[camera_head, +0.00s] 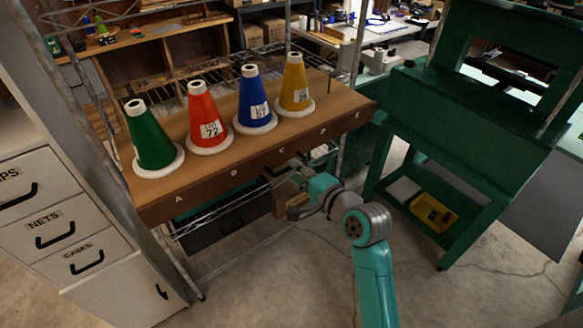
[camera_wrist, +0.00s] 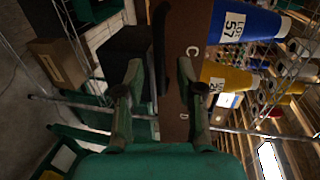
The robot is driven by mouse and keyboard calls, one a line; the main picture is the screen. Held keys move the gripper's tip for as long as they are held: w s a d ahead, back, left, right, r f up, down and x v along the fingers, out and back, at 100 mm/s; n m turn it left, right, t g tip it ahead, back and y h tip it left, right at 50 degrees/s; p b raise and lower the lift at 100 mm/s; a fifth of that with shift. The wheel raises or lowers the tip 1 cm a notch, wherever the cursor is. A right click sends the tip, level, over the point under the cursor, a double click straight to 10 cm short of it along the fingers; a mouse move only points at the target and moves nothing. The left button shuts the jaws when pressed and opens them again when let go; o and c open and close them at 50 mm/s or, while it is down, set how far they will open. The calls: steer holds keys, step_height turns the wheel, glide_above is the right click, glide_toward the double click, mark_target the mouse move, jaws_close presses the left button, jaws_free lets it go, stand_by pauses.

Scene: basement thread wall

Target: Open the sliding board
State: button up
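The brown wooden board (camera_head: 200,186) lies across the wire rack and bears green, red, blue and yellow cones. Its front edge carries a row of letters. In the wrist view, the board's lettered face (camera_wrist: 180,20) runs down the middle, with C and D readable. My gripper (camera_wrist: 156,78) is open, its two fingers spread. The right finger overlaps the board's face in the picture, and a dark strip shows between the fingers. I cannot tell whether it touches the board. In the head view, my gripper is below and in front of the board's edge, its fingertips hard to make out.
A cabinet with labelled drawers (camera_head: 45,232) stands at the left. A green bench (camera_head: 473,105) stands at the right, with a yellow item (camera_head: 433,212) on its low shelf. A cardboard box (camera_head: 287,193) sits under the board. Floor in front is clear.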

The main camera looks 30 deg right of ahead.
steer(key=v, duration=0.8)
steer(key=shift+s, duration=0.35)
steer(key=shift+r, duration=0.1)
steer(key=s+a+f+n+g+h, duration=0.15)
steer(key=s+a+f+n, duration=0.4)
steer(key=s+f, duration=0.7)
steer(key=s+a+n, duration=0.2)
steer(key=s+n, duration=0.3)
steer(key=s, duration=0.5)
steer(key=s+a+n, duration=0.3)
steer(key=s+n, duration=0.3)
steer(key=s, duration=0.4)
steer(key=shift+s+r+t, duration=0.25)
steer(key=shift+s+t, duration=0.1)
steer(key=shift+s, duration=0.05)
steer(key=shift+a, duration=0.1)
